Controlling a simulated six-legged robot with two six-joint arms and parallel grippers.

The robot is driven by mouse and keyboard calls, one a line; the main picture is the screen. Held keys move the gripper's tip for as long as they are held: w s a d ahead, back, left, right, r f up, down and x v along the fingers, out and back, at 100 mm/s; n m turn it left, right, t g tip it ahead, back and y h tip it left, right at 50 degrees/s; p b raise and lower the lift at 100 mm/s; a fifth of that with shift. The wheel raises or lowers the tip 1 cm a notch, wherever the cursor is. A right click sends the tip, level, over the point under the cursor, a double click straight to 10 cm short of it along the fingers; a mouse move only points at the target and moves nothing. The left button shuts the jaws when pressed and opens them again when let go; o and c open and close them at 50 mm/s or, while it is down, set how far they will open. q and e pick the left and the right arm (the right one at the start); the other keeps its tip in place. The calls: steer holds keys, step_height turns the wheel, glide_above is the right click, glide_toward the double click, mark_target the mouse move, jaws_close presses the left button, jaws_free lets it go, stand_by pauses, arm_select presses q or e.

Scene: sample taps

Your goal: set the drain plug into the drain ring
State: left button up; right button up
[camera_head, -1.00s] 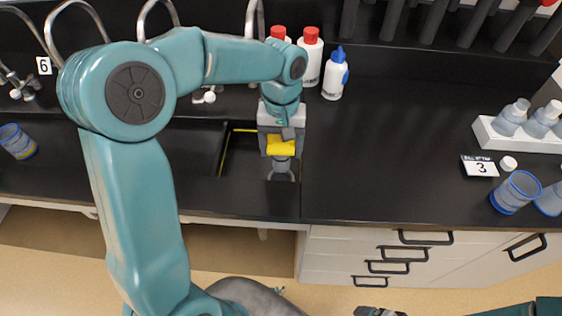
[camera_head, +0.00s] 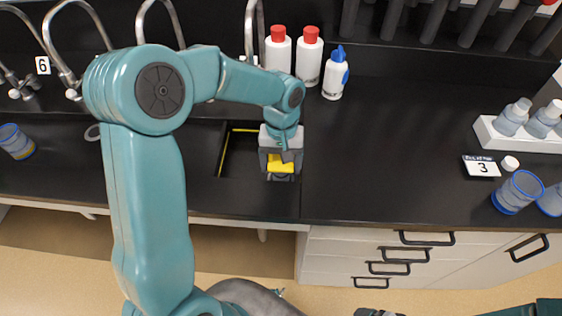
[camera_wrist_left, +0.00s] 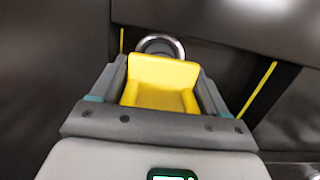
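My left gripper (camera_head: 281,166) reaches down into the dark sink basin and is shut on a yellow piece (camera_head: 281,160), which I take for the drain plug. In the left wrist view, the plug (camera_wrist_left: 162,82) sits between the two grey fingers (camera_wrist_left: 160,100). A round metal ring (camera_wrist_left: 160,38), likely the drain ring, shows just beyond the plug and is partly hidden by it. I cannot tell whether plug and ring touch. My right gripper (camera_head: 378,312) shows only in part at the bottom edge, and its fingers are unclear.
A curved tap (camera_head: 255,40) rises behind my left wrist. Blue-rimmed cups (camera_head: 518,192) and a white rack (camera_head: 520,138) stand at right. The middle right counter is clear.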

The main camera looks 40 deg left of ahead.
arm_select(q)
steer(key=shift+s, duration=0.1)
steer(key=shift+r, duration=0.2)
step_height(320, 180, up, 12)
steer(key=w+p, duration=0.1)
steer(key=shift+w+a+r, duration=0.15)
steer(key=shift+w+a, duration=0.05)
steer(key=shift+a, duration=0.2)
